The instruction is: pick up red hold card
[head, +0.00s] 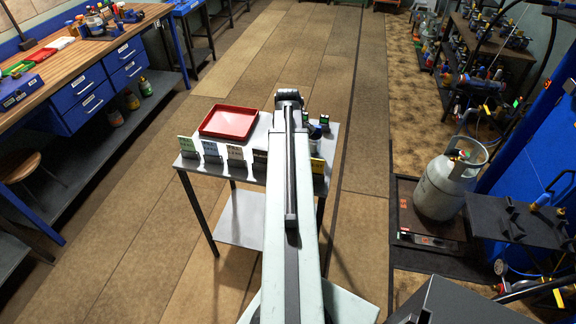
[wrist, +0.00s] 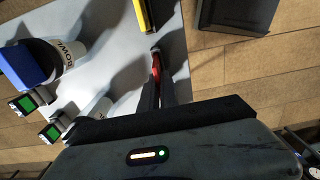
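A narrow red piece (wrist: 156,66), seen nearly edge-on, shows over the small grey table in the wrist view. It looks like the red hold card, but no writing on it can be read. My gripper (wrist: 157,84) reaches down with its dark fingers on either side of the red piece. Whether the fingers press on it is not clear. In the head view my gripper (head: 289,97) is over the table (head: 190,163), and my arm covers part of the card row. I cannot make out the red card there.
A yellow card (head: 318,165) stands right of my arm; green (head: 188,145), pale blue (head: 211,150) and beige (head: 235,153) cards stand left. A red tray (head: 229,122) lies behind them. A white bottle with a blue top (wrist: 62,58) and small green-faced items (wrist: 24,103) are nearby.

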